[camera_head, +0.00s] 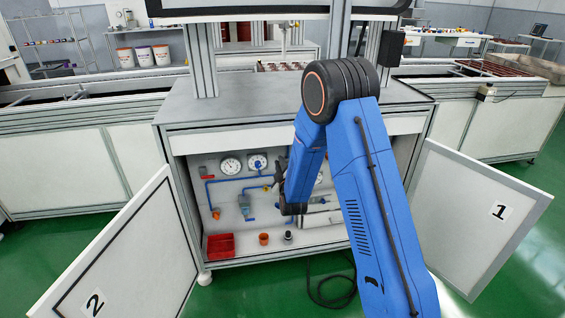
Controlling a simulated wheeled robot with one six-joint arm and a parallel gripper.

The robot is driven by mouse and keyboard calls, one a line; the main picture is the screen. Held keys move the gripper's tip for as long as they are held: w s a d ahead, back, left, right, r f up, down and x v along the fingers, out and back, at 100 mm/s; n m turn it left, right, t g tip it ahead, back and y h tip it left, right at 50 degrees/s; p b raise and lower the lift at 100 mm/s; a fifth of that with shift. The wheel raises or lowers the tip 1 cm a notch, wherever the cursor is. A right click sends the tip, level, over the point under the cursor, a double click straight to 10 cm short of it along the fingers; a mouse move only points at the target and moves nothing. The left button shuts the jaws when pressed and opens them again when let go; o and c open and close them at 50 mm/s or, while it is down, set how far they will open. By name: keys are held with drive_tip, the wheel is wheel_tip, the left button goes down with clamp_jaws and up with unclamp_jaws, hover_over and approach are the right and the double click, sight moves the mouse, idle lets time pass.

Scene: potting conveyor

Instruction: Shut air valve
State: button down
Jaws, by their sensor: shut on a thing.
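My gripper (277,183) is inside the open cabinet, close to the back panel. It is dark and partly hidden by my own wrist. It is shut on a small part at the right end of a blue air pipe (228,180), which looks like the air valve (268,187). Only a small yellowish bit of that part shows beside the fingers. The angle of its handle cannot be made out.
Two round gauges (231,166) sit above the pipe. A red bin (220,245), an orange cup (264,239) and a small dark item (288,237) stand on the cabinet floor. Door 2 (130,250) and door 1 (475,215) stand open on either side. A black cable (325,290) lies on the green floor.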

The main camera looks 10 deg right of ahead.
drive_tip(key=shift+a+f+n, duration=0.15)
drive_tip(key=shift+f+n, duration=0.35)
drive_tip(key=shift+n, duration=0.65)
drive_tip(key=shift+a+f+n, duration=0.2)
drive_tip(key=shift+f+n, duration=0.35)
drive_tip(key=shift+n, duration=0.65)
drive_tip(key=shift+a+f+n, duration=0.15)
drive_tip(key=shift+f+n, duration=0.35)
drive_tip(key=shift+n, duration=0.65)
drive_tip(key=c, duration=1.8)
unclamp_jaws()
drive_tip(key=shift+s, duration=0.2)
